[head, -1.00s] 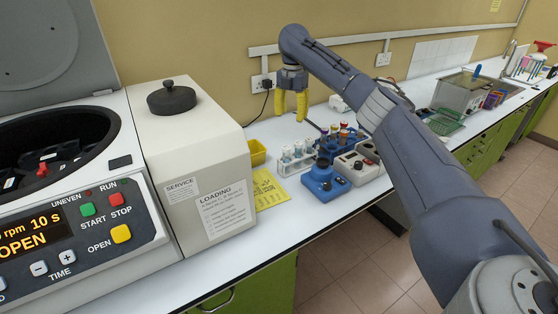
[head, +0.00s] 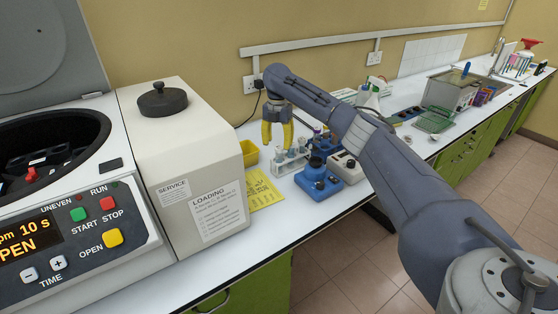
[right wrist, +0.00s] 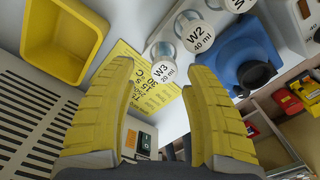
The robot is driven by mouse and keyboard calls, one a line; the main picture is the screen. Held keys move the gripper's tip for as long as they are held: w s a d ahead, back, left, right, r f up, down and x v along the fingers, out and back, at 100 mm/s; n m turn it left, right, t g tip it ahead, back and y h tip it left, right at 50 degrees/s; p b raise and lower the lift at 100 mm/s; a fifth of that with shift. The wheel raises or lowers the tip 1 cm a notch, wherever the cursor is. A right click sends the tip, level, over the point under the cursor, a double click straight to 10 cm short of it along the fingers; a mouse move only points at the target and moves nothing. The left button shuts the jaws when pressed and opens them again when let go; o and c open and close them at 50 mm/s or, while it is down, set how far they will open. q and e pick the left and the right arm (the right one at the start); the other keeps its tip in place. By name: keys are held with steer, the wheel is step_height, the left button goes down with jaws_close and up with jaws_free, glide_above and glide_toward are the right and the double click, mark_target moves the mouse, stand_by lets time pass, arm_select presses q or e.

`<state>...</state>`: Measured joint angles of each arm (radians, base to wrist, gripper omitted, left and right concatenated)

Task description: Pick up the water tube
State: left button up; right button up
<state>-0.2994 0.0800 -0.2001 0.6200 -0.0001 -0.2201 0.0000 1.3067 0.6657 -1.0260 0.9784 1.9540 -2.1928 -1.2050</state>
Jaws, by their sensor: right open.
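White-capped water tubes stand in a rack (head: 280,169) on the bench; the cap of one tube (head: 290,154) shows in the head view. In the right wrist view, the caps read W3 20 ml (right wrist: 164,63) and W2 40 ml (right wrist: 196,33); a third is cut off at the top edge. My right gripper (head: 277,145) points down just behind the rack. It also shows in the right wrist view (right wrist: 162,76), with its yellow fingers apart and nothing gripped. The W3 cap appears beyond and between the fingertips. My left gripper is not in view.
A yellow tray (head: 250,153) and yellow sheet (head: 262,190) lie left of the rack. A blue device (head: 320,183) and a white device (head: 345,167) stand to its right. The large centrifuge (head: 75,215) fills the left; the wall is behind.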

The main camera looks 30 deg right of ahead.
mark_target(279, 160)
steer(key=shift+s+d+f, duration=0.1)
steer(key=shift+s+f, duration=0.05)
steer(key=shift+f, duration=1.25)
steer(key=shift+s+f, duration=0.15)
steer(key=shift+f, duration=1.2)
steer(key=shift+c, duration=0.5)
jaws_close()
